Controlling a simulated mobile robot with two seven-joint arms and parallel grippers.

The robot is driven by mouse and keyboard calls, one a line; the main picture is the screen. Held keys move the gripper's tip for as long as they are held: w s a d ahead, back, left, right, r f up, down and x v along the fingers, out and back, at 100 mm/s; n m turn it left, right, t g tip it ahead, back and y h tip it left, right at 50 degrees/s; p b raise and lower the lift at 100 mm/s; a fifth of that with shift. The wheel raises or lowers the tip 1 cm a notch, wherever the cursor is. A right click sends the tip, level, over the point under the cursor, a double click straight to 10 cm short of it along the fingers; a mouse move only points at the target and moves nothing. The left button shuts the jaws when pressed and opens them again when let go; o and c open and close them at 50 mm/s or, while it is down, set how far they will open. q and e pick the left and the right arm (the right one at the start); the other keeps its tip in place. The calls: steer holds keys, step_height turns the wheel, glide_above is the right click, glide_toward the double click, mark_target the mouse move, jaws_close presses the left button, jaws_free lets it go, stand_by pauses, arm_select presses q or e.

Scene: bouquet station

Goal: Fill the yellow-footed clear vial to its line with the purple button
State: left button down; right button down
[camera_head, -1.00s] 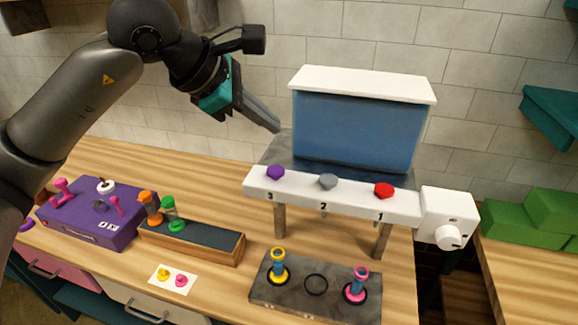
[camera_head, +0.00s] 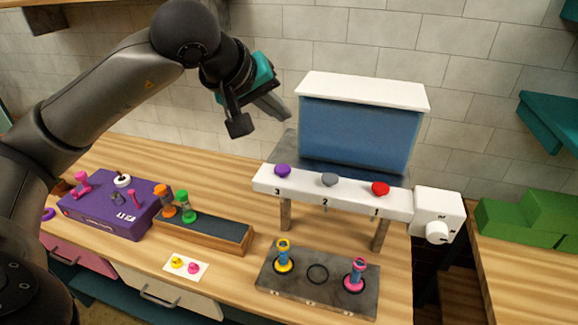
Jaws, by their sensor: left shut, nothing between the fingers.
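The yellow-footed vial (camera_head: 283,255) stands upright in the left ring of the grey plate (camera_head: 317,297), below the end of the dispenser bar marked 3. It looks blue inside, but its line and exact fill level are too small to tell. The purple button (camera_head: 283,170) sits on top of the white bar (camera_head: 335,196) above the 3. My left gripper (camera_head: 283,113) is shut and empty, in the air above and behind the purple button, left of the blue tank (camera_head: 357,135), and apart from the button. My right gripper is not in view.
A grey button (camera_head: 329,179) and a red button (camera_head: 380,188) share the bar. A pink-footed vial (camera_head: 355,275) stands in the right ring; the middle ring is empty. A white knob box (camera_head: 437,215), wooden rack (camera_head: 203,232), purple box (camera_head: 112,208) and card (camera_head: 186,266) stand nearby.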

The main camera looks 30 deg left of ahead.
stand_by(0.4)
arm_select(q)
steer(key=b, duration=0.7)
glide_above(280, 172)
step_height(280, 172, down, 8)
steer(key=shift+r, duration=0.25)
steer(key=shift+f+b, duration=0.4)
steer(key=shift+f, duration=0.25)
stand_by(1.0)
steer(key=shift+f+b, duration=0.4)
steer(key=shift+b, duration=0.05)
steer(key=shift+f+b, duration=0.65)
stand_by(0.6)
steer(key=shift+r, duration=0.15)
steer(key=shift+r+p, duration=0.85)
steer(key=shift+r, duration=0.05)
